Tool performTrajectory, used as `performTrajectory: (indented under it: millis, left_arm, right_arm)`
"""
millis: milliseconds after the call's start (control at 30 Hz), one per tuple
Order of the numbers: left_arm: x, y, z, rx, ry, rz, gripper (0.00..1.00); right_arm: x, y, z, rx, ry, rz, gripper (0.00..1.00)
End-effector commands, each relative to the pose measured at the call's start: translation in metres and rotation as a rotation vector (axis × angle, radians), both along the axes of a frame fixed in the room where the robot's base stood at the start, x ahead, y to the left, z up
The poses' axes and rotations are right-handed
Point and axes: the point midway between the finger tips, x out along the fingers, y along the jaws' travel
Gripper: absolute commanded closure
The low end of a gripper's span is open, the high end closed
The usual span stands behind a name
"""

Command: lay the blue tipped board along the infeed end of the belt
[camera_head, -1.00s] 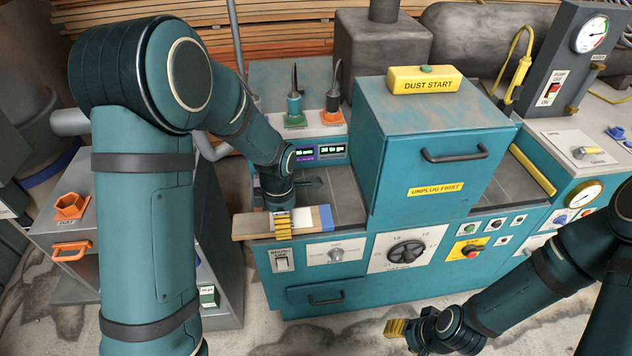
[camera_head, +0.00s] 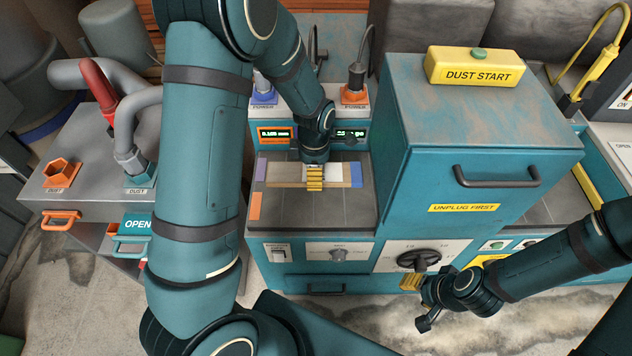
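The board is light wood with a white-grey top, and its blue tip (camera_head: 355,174) is at the right end. A purple patch (camera_head: 262,168) shows at its left end. The board (camera_head: 285,178) extends left to right over the dark grey belt (camera_head: 325,212), left of the teal housing. I cannot tell whether it touches the belt. My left gripper (camera_head: 314,180) comes down from above with yellow fingers at the board's middle, shut on it. My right gripper (camera_head: 410,281) is just below the black dial (camera_head: 418,260); its finger opening is unclear.
The teal housing (camera_head: 480,180) with a handle stands right of the board. An orange block or mark (camera_head: 254,206) is at the belt's front left. Power plugs (camera_head: 355,90) stand behind. A grey dust unit (camera_head: 90,180) with a red-handled hose is at left.

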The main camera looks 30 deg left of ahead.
Motion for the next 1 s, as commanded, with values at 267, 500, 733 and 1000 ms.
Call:
performTrajectory:
  millis: [267,500,733,1000]
  left_arm:
    - [0.0,0.0,-0.024,0.0,0.0,-0.001,0.73]
    - [0.0,0.0,-0.05,0.0,-0.001,-0.001,0.73]
    - [0.001,0.0,-0.05,0.0,-0.002,-0.001,0.73]
    - [0.001,0.0,-0.05,0.0,-0.001,-0.001,0.0]
  right_arm:
    - [-0.001,0.0,-0.005,0.001,0.003,0.002,0.53]
    - [-0.003,0.001,-0.01,0.002,0.007,0.006,0.53]
    - [-0.003,0.001,-0.01,0.002,0.007,0.006,0.53]
    - [-0.003,0.001,-0.011,0.002,0.007,0.006,0.53]
